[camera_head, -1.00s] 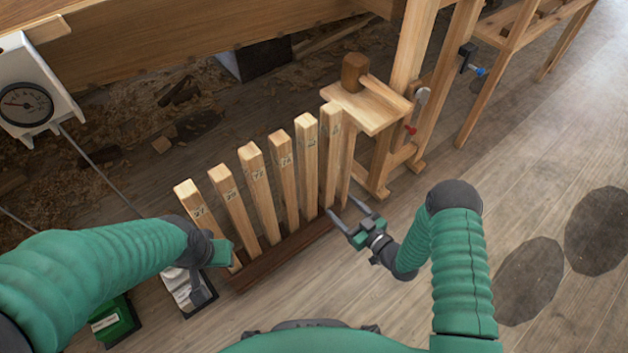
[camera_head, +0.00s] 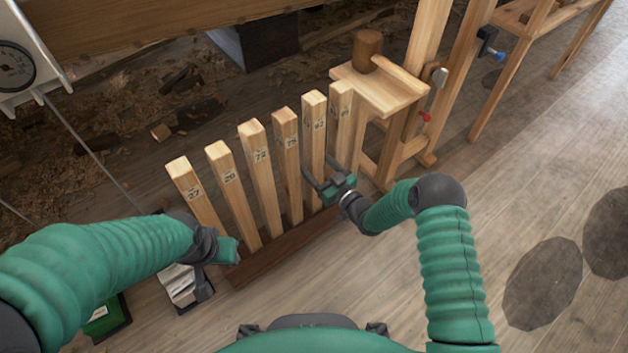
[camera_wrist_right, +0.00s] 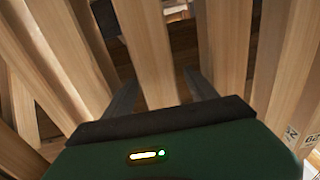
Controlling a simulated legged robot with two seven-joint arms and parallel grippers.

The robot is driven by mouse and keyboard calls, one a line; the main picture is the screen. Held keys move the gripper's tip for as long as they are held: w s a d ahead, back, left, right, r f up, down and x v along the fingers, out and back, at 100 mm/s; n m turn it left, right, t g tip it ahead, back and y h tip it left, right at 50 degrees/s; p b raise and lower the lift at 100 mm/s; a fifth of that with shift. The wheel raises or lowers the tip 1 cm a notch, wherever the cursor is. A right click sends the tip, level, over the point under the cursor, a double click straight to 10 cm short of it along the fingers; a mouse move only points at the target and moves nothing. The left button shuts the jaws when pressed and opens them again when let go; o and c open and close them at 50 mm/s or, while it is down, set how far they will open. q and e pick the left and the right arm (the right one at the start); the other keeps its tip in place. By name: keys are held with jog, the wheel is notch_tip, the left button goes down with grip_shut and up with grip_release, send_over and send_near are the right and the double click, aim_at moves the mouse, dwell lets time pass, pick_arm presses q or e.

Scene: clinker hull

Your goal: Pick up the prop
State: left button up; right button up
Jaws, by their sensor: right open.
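Several square wooden props with numbered labels stand in a leaning row in a dark wooden rack (camera_head: 285,247). One prop (camera_head: 314,125), second from the right, is at my right gripper (camera_head: 317,176). That gripper is open, its two fingers pointing at the prop low on its length. In the right wrist view a prop (camera_wrist_right: 147,50) stands between the two fingers (camera_wrist_right: 160,92), with a gap on each side. The leftmost prop (camera_head: 190,190) is marked 27. My left gripper (camera_head: 228,250) is by the rack's left end; its fingers are not clear.
A wooden stand (camera_head: 385,92) with a mallet (camera_head: 368,52) is just right of the row. Boxes (camera_head: 185,287) sit below my left arm. Open floor lies at right.

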jog(key=shift+w+a, duration=0.3)
jog(key=shift+w, duration=0.1)
grip_shut()
jog(key=shift+r, duration=0.15)
